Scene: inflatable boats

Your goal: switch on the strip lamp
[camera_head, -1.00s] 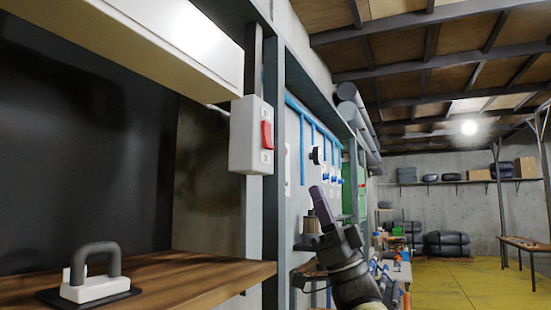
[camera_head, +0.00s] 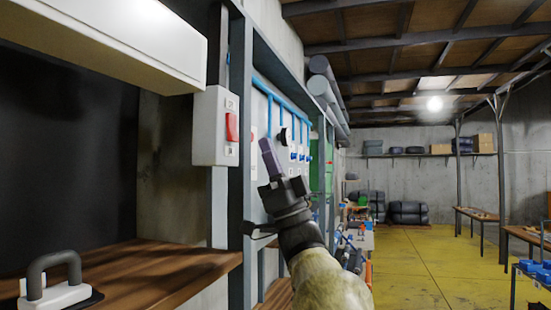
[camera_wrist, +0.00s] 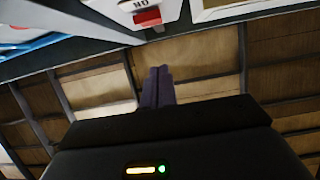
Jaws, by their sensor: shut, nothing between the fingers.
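A pale switch box (camera_head: 214,128) with a red rocker (camera_head: 231,126) is fixed to a grey post in the head view, left of centre. In the wrist view the red rocker (camera_wrist: 148,17) shows at the top edge beside an upside-down "ON" mark. The long white housing (camera_head: 110,38), seemingly the strip lamp, hangs at upper left; I cannot tell whether it is lit. My gripper (camera_head: 265,145) is shut and empty, its purple fingers pointing up. In the picture it is right of and slightly below the rocker, apart from it.
A wooden shelf (camera_head: 160,268) juts out below the switch, with a dark-handled white object (camera_head: 54,284) on it. A blue rack and a tool panel are behind my gripper. The yellow floor (camera_head: 420,265) to the right is mostly open, with benches along the right side.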

